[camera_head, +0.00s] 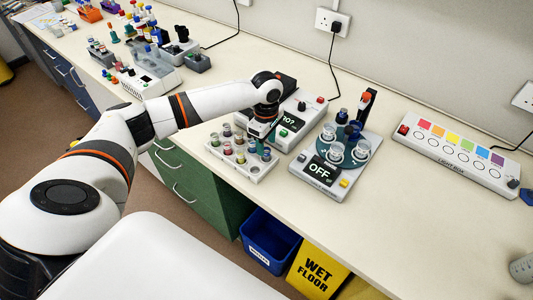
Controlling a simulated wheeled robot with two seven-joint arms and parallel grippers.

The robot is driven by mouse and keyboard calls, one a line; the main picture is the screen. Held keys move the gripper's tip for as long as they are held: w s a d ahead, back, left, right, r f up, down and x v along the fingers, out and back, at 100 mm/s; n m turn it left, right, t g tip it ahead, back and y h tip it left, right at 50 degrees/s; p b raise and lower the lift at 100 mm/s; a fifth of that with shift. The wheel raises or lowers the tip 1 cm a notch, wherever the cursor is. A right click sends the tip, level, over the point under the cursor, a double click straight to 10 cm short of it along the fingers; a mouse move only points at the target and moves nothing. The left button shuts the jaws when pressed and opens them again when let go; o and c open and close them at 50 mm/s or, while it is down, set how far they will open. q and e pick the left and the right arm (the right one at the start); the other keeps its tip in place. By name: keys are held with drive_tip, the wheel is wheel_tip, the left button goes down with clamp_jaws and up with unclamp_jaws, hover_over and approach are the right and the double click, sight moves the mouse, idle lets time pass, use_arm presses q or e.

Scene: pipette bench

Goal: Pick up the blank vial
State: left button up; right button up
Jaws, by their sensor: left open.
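My left arm reaches in from the left. Its gripper (261,133) points down over the back right part of a white vial rack (261,174). The gripper is open; its fingertips are small and partly hidden, and I cannot tell whether a vial stands between them. The rack holds several small capped vials in different colours, among them a dark red one (227,149) and a blue-green one (266,154). Labels are too small to read, so I cannot tell which vial is the blank one. My right gripper is out of view.
A device reading OFF (318,188) with clear cups stands right of the rack. Another device (296,124) sits behind the gripper. A light box (456,158) lies at the right. Bare bench (410,215) lies between. A blue bin (268,242) stands below the bench edge.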

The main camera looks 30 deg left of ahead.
sight(266, 149)
use_arm(q)
drive_tip(key=shift+d+f+p, duration=0.1)
drive_tip(key=shift+f+p, duration=0.2)
drive_tip(key=shift+f, duration=1.45)
clamp_jaws()
